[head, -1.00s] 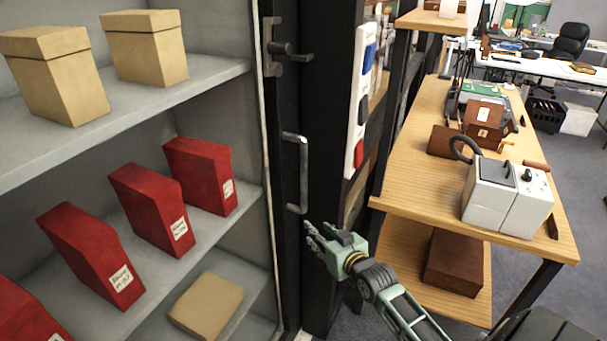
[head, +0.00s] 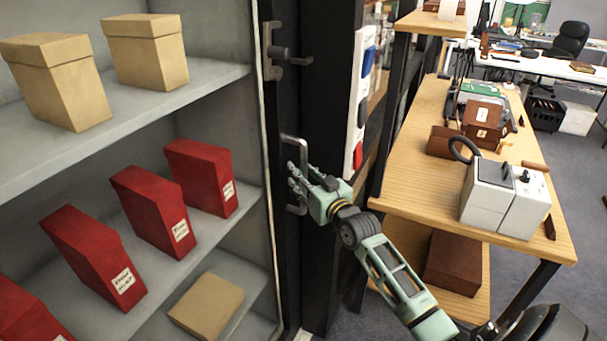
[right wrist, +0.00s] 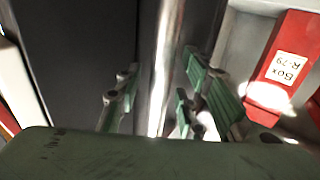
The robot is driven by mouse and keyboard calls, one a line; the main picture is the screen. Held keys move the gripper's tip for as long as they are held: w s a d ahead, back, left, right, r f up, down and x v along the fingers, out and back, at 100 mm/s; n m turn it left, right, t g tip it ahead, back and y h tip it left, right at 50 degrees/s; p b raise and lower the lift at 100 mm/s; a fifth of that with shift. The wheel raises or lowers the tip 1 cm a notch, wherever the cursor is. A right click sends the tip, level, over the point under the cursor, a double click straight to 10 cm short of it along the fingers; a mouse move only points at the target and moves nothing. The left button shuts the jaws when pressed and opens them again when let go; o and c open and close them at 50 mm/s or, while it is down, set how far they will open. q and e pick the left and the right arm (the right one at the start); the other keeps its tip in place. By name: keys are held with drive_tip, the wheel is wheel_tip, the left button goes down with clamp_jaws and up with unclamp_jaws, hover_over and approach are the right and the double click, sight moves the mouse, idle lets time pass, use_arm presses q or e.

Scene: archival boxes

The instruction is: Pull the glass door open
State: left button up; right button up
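The glass door (head: 286,255) stands closed in front of the cabinet shelves, with a dark frame along its right edge. A silver bar handle (head: 292,138) is upright on that frame; in the right wrist view the bar (right wrist: 166,60) runs between my fingers. My right gripper (head: 296,180) is at the handle's middle and hides part of it. In the right wrist view the gripper (right wrist: 160,105) is open, with one finger pad on each side of the bar and gaps showing. My left gripper is not in view.
A dark latch (head: 281,52) sits above the handle. Behind the glass are red boxes (head: 152,210) and tan boxes (head: 147,52) on shelves. A wooden table (head: 405,185) with a white device (head: 503,195) stands to the right, close to my right arm.

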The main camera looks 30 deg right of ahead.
drive_tip(key=shift+c, duration=0.6)
clamp_jaws()
